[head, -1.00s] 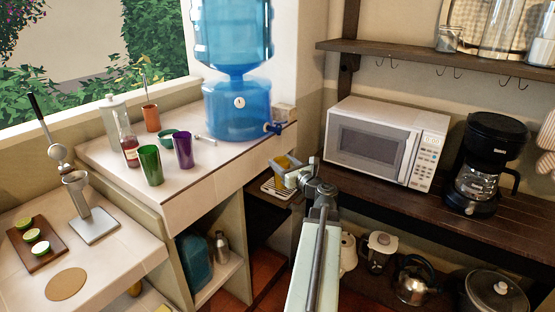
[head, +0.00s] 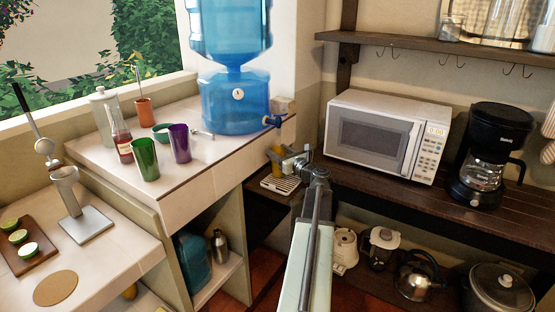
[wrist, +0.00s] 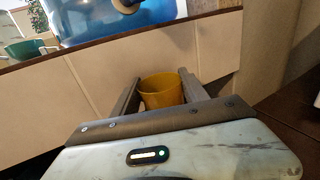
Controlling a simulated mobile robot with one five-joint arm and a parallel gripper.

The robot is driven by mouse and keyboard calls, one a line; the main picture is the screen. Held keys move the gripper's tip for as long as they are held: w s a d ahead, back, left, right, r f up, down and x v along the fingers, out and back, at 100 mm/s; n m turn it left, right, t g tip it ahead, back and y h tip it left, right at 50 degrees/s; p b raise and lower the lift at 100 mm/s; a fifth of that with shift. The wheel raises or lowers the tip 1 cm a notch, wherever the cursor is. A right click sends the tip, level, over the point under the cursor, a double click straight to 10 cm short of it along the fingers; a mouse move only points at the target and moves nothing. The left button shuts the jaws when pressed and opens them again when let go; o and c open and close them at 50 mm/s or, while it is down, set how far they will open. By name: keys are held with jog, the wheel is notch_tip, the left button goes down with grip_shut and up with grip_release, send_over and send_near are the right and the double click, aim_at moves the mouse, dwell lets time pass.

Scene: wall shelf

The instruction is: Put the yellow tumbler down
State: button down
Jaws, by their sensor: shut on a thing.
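The yellow tumbler (head: 277,160) is held in my gripper (head: 287,161) in the head view, near the blue water dispenser's tap. In the wrist view the tumbler (wrist: 162,91) sits between the two grey fingers (wrist: 158,82), one on each side of it. The gripper is shut on it. A small pale slatted tray (head: 281,186) lies on the dark shelf just below the tumbler in the picture. The tumbler's base is partly hidden, and I cannot tell whether it touches the tray.
The blue water dispenser (head: 235,105) stands on the tiled counter at the left, its tap (head: 272,122) jutting out above the tumbler. A green cup (head: 144,160) and a purple cup (head: 180,143) stand on that counter. A white microwave (head: 385,137) is close on the right.

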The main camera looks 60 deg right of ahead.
jog(key=shift+a+f, duration=0.1)
jog(key=shift+f, duration=0.3)
jog(key=c, duration=0.6)
grip_release()
jog(key=shift+r+p, duration=0.3)
jog(key=shift+p, duration=0.1)
jog(key=v, duration=1.2)
jog(key=shift+f, duration=0.2)
jog(key=shift+s, duration=0.1)
